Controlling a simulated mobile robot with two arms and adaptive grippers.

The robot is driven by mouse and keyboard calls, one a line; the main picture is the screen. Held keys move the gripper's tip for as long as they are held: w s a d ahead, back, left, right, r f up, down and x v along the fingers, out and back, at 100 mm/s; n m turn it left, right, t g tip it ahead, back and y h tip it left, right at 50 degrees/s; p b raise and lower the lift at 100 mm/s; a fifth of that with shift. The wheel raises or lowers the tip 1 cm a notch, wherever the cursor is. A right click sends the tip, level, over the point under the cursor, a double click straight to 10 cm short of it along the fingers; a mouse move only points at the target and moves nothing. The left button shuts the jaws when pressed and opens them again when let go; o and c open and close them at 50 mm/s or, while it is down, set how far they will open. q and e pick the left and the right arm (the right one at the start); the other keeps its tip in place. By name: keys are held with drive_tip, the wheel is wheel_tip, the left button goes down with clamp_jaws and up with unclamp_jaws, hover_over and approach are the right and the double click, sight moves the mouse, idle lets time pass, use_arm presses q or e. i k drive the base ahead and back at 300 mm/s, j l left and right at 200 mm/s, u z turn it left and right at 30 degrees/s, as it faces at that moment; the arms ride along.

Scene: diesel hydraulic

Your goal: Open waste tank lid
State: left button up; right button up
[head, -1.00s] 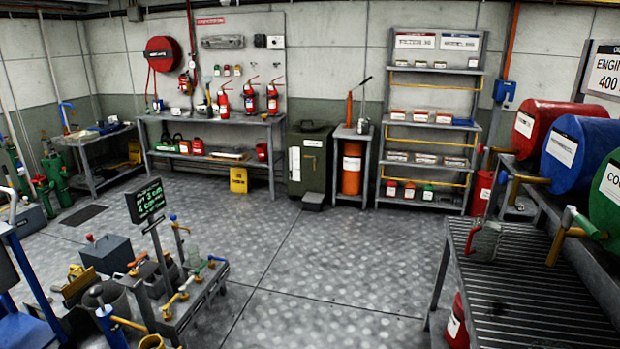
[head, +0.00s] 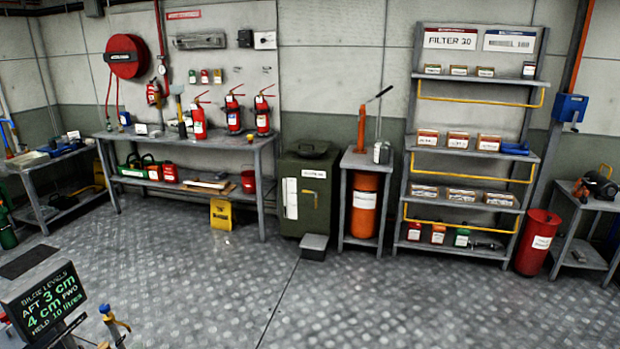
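An olive-green tank (head: 319,212) stands on the floor against the back wall, between the long workbench and a small stand. It has a white label on its front and looks like the waste tank, but I cannot read its labels. Its lid (head: 309,149) lies flat and closed on top. A small grey box (head: 314,246), like a pedal, sits on the floor at its foot. Neither of my grippers is in view.
The workbench (head: 215,143) with extinguishers is left of the tank. A stand (head: 370,159) with an orange drum (head: 364,206) and a shelf rack (head: 478,79) are on the right. A bilge-level sign (head: 45,297) is at lower left. The floor ahead is largely clear.

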sight(310, 142)
drive_tip(key=i, duration=2.4)
